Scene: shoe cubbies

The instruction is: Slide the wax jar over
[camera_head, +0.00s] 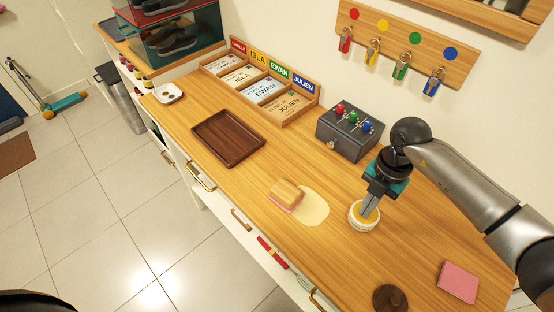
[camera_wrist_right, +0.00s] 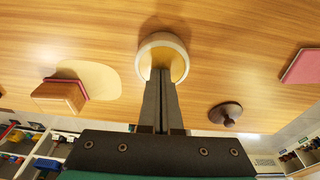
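The wax jar (camera_head: 357,223) is a round white jar with yellow wax inside, standing upright on the wooden counter. In the right wrist view the jar (camera_wrist_right: 160,44) is straight ahead of the fingers. My right gripper (camera_head: 369,215) points down at the jar, its fingertips over the yellow wax inside the rim. In the right wrist view its two fingers (camera_wrist_right: 161,78) are together with nothing between them. I cannot tell whether the tips touch the wax or the jar wall. My left gripper is not in view.
A wooden block with a pink base (camera_head: 286,194) sits on a pale patch (camera_head: 314,208) left of the jar. A grey box with coloured knobs (camera_head: 350,130) stands behind. A pink pad (camera_head: 458,281) and a dark knobbed disc (camera_head: 390,298) lie in front. A brown tray (camera_head: 228,138) is farther left.

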